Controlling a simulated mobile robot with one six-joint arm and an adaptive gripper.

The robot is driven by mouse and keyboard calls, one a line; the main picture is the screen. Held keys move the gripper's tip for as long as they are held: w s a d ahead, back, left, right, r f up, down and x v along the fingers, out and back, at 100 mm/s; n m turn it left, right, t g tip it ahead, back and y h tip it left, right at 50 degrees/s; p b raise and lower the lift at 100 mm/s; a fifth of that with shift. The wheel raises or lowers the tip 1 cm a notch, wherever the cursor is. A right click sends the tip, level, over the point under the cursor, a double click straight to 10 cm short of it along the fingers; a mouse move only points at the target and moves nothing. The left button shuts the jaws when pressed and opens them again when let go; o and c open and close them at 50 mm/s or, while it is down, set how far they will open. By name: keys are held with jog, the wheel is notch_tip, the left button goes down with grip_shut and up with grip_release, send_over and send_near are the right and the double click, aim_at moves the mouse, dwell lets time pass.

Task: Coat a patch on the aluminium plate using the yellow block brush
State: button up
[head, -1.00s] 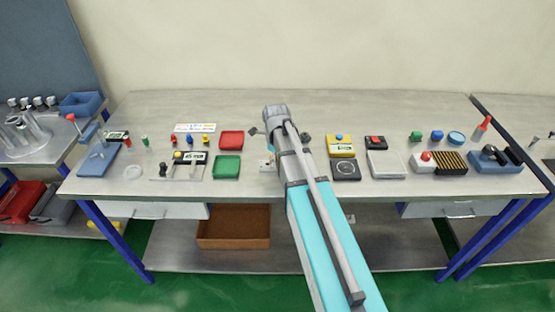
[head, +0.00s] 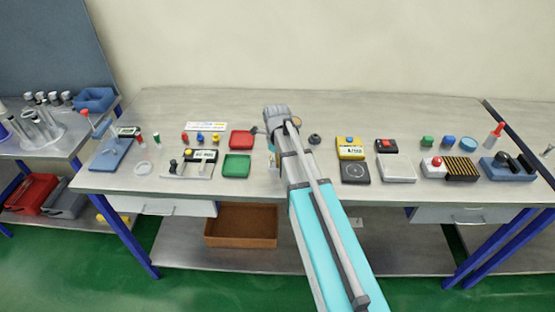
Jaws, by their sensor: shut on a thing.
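My gripper (head: 271,142) is over the middle of the bench, mostly hidden behind my own wrist and forearm. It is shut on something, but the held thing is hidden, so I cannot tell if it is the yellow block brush. No yellow brush shows clearly elsewhere. A flat pale grey plate (head: 397,168) lies right of the arm and may be the aluminium plate; its surface looks plain. My gripper is left of this plate and apart from it.
Left of the arm are a red tray (head: 242,140) and a green tray (head: 237,166). A dark knob (head: 314,139) stands just right of my wrist. A yellow box (head: 350,150) with a blue button and a black plate (head: 355,173) lie further right. The back is clear.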

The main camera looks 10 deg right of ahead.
jog(key=shift+w+a+f, duration=0.1)
jog(key=shift+w+a, duration=0.15)
jog(key=shift+a, duration=0.55)
jog(key=shift+w+a, duration=0.25)
jog(key=shift+a, duration=0.55)
jog(key=shift+f, duration=0.1)
jog(key=shift+s+d, duration=0.1)
jog(key=shift+s+d, duration=0.25)
jog(key=shift+d, duration=0.55)
jog(key=shift+s+d, duration=0.2)
jog(key=shift+d, duration=0.6)
jog(key=shift+d, duration=0.1)
jog(key=shift+s+d, duration=0.25)
jog(key=shift+d, duration=0.5)
jog(key=shift+s+d, duration=0.25)
jog(key=shift+d, duration=0.5)
